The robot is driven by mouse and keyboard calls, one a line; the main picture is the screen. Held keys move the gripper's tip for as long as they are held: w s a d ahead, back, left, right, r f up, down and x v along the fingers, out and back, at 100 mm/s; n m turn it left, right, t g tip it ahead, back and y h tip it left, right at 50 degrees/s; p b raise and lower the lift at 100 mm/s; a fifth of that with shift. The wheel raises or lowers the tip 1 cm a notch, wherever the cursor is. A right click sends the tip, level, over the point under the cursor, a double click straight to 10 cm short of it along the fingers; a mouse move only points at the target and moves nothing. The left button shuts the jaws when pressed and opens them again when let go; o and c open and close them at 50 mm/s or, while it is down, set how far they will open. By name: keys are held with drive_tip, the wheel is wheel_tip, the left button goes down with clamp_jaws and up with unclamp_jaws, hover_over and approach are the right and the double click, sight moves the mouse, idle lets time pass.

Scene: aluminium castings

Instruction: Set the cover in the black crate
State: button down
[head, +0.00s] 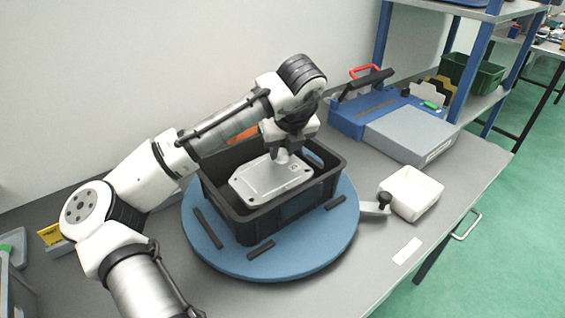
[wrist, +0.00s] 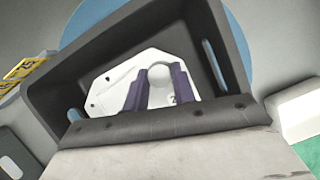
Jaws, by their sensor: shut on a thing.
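The cover (head: 268,182) is a pale grey cast plate with rounded corners and a raised boss. It is inside the walls of the black crate (head: 240,226), roughly level; I cannot tell whether it touches the crate floor. My gripper (head: 282,150) reaches down into the crate from above and is shut on the cover's boss. In the wrist view the two dark fingers (wrist: 160,88) stand either side of the round boss on the white-looking cover (wrist: 108,88). The crate wall (wrist: 245,72) surrounds it, and part of the cover is hidden.
The crate stands on a blue round turntable (head: 300,262) with dark strips. A white square bowl (head: 412,193) stands at its right. A blue and grey machine (head: 390,120) is behind, near the shelf. The bench front right is clear except for a white label (head: 407,251).

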sight(284, 160)
drive_tip(key=shift+f, duration=2.2)
drive_tip(key=shift+f, duration=0.2)
drive_tip(key=c, duration=1.1)
unclamp_jaws()
drive_tip(key=shift+c, duration=0.2)
drive_tip(key=b+v, duration=0.1)
drive_tip(key=v, duration=1.1)
drive_tip(key=shift+r, duration=0.2)
